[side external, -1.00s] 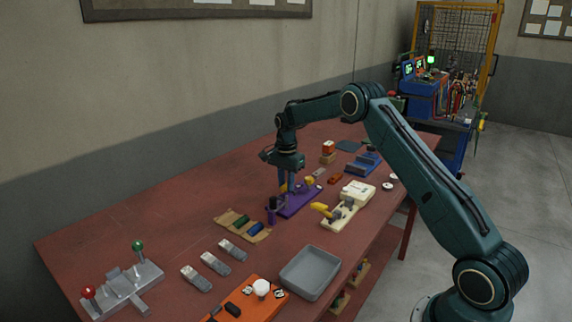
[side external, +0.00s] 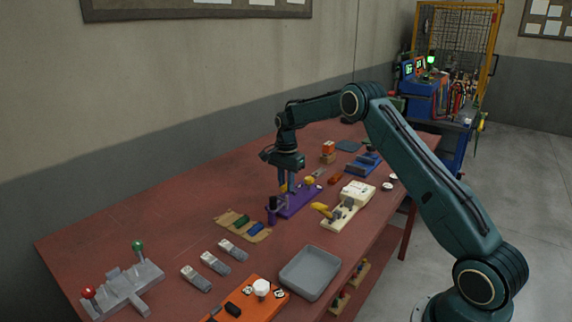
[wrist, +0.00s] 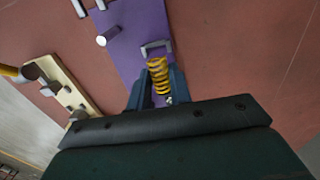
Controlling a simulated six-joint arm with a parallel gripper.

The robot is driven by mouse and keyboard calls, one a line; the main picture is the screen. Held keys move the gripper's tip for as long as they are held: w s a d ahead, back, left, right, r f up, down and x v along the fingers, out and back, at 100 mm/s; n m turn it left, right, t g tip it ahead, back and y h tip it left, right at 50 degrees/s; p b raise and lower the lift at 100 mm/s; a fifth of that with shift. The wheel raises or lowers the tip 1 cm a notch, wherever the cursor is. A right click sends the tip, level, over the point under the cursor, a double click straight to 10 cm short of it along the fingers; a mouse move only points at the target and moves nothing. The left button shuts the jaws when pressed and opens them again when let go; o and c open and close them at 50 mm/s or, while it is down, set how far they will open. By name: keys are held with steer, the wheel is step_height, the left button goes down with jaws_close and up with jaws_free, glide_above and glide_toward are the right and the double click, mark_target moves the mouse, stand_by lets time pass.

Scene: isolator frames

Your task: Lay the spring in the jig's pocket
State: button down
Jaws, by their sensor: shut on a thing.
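A yellow coil spring (wrist: 158,75) is between the fingers of my gripper (wrist: 157,88) in the wrist view, and the gripper is shut on it. The purple jig (wrist: 132,60) lies on the table below and ahead of the fingers. A grey U-shaped bracket (wrist: 157,46) on the jig is just past the spring's far end. In the side view my gripper (side external: 285,186) points down over the purple jig (side external: 302,199), and the spring shows only as a small yellow patch. I cannot tell whether the spring touches the jig, and the pocket is not clearly seen.
A cream fixture with a yellow handle (side external: 323,210) stands close to the jig. A tan mat (side external: 257,236) with a green and a blue piece lies to the left. A grey tray (side external: 310,289) is nearer the camera. The table (side external: 160,225) is clear towards the wall.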

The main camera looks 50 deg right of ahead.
mark_target(286, 184)
steer(key=shift+f, duration=1.1)
stand_by(0.6)
steer(key=c, duration=1.2)
jaws_free()
step_height(286, 184, up, 14)
steer(key=shift+f, duration=0.15)
steer(key=shift+a, duration=0.1)
